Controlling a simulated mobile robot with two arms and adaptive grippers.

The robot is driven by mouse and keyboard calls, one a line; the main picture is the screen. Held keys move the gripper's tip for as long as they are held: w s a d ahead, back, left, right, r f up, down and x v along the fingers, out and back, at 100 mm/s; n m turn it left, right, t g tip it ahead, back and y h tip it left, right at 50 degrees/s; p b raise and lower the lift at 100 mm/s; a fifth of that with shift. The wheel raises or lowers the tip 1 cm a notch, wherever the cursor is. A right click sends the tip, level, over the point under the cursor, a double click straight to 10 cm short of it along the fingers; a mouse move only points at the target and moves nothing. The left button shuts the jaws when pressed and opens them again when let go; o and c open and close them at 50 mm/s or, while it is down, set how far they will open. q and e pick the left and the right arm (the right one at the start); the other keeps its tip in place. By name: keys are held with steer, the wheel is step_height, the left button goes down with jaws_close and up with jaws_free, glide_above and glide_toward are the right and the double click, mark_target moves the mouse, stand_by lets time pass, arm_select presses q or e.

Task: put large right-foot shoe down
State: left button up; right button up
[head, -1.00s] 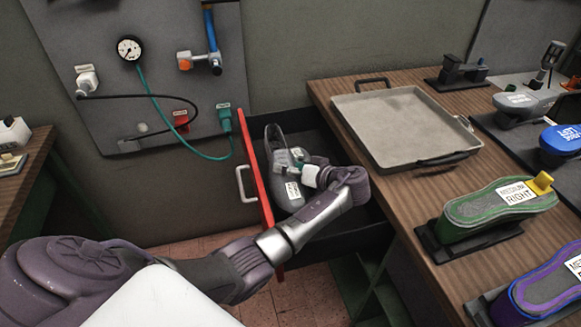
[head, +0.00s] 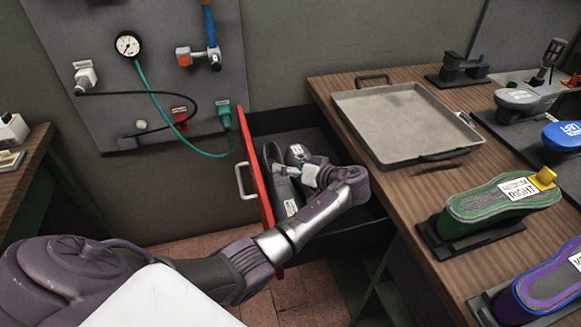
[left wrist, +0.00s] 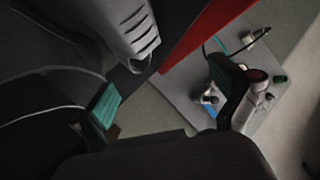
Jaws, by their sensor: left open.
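A dark grey shoe (head: 276,166) lies in the open drawer, along the inside of its red front. It carries a small white label that is too small to read, so size and foot cannot be told. My left gripper (head: 290,172) reaches into the drawer at the shoe and hides part of it. In the left wrist view, the left gripper (left wrist: 165,90) has its teal-padded fingers spread apart; dark surfaces fill the left side, and I cannot tell shoe from drawer there. My right gripper is not in view.
The open drawer's red front (head: 256,175) has a pale handle (head: 246,181). On the bench are a grey tray (head: 400,118), a green shoe (head: 500,207) marked RIGHT, a purple one (head: 550,285) and a blue-topped one (head: 563,136). A gauge panel (head: 110,60) hangs behind.

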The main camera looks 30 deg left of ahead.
arm_select(q)
steer(key=shift+r, duration=0.2)
steer(key=shift+r+p, duration=0.4)
steer(key=shift+p, duration=0.15)
steer(key=b+v, duration=0.1)
steer(key=v, duration=1.1)
steer(key=shift+b, duration=0.35)
steer(key=shift+f, duration=0.1)
